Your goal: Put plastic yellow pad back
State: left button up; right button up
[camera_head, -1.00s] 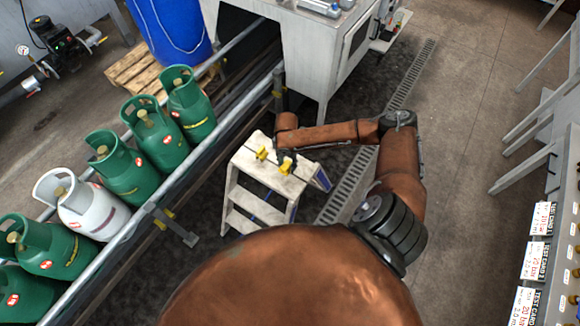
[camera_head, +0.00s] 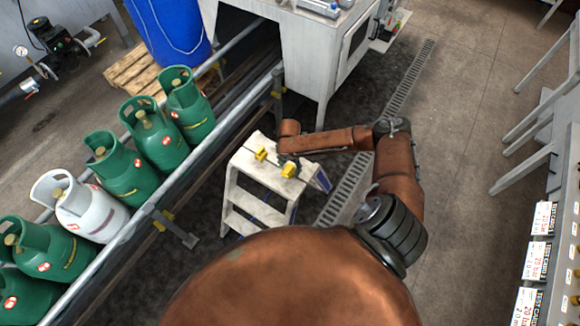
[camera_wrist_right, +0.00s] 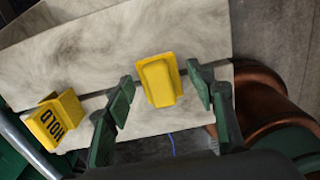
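A plain yellow pad (camera_head: 289,170) lies on the white top of the step stool (camera_head: 245,160). It also shows in the right wrist view (camera_wrist_right: 158,80), on the stool's pale, scuffed surface. A second yellow piece marked "HOLD" (camera_wrist_right: 57,120) sits to its left at the stool edge, and also shows in the head view (camera_head: 261,154). My right gripper (camera_wrist_right: 160,92) is open, with one green-padded finger on each side of the plain yellow pad and visible gaps to it. In the head view its fingers are small and hard to make out. My left gripper is in neither view.
A conveyor with green gas cylinders (camera_head: 162,138) and one white cylinder (camera_head: 88,208) runs along the left, behind a metal rail. A blue barrel (camera_head: 168,30) stands on a wooden pallet. A grey machine cabinet (camera_head: 318,50) is behind the stool.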

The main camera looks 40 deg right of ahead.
aim_at(289, 168)
notch_tip(289, 168, up, 12)
jog(key=p, duration=0.1)
jog(key=shift+p, duration=0.3)
dwell(0.3)
